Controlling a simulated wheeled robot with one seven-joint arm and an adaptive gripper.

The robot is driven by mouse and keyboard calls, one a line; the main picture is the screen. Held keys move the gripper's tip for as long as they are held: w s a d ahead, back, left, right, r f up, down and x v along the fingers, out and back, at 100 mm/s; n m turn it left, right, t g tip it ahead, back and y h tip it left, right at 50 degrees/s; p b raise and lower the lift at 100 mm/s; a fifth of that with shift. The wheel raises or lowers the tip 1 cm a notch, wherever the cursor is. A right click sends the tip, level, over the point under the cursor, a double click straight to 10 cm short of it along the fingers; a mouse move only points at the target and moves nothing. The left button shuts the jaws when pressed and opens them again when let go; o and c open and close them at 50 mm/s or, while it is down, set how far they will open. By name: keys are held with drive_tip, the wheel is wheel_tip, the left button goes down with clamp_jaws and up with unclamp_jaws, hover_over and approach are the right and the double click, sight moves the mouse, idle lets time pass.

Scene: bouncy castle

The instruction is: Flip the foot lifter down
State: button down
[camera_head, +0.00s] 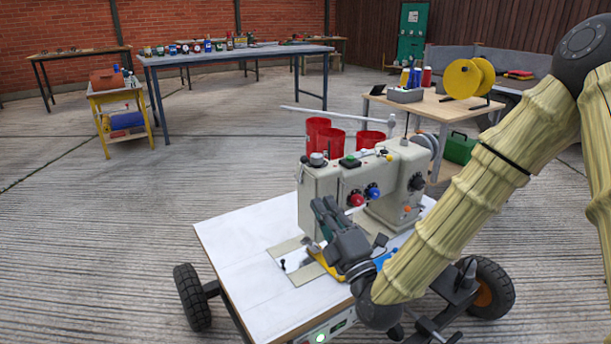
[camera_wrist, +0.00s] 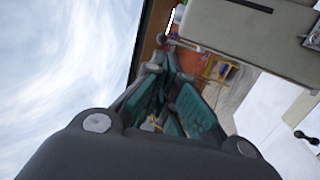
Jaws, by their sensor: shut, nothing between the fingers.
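The sewing machine (camera_head: 318,185) stands on a white-topped wheeled table (camera_head: 235,245), with red and blue knobs on its front. My gripper (camera_head: 322,205) is in front of its left end, fingers pointing up, and covers part of the machine. In the wrist view my gripper (camera_wrist: 163,62) has its dark green fingers together with nothing held, beside the machine's pale body (camera_wrist: 245,35). I cannot make out the foot lifter for sure; it may be hidden behind my gripper. A small black-knobbed lever (camera_head: 283,265) stands on the metal plate at the left.
A wooden table (camera_head: 440,105) with a yellow reel (camera_head: 462,78) stands behind right. The left part of the white tabletop is clear.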

sight(302, 170)
drive_tip(key=b+x, duration=0.3)
drive_tip(key=x, duration=0.7)
drive_tip(key=shift+w, duration=0.25)
drive_tip(key=shift+a+r+p, duration=0.2)
drive_tip(key=shift+r+p, duration=0.05)
drive_tip(key=shift+p, duration=0.15)
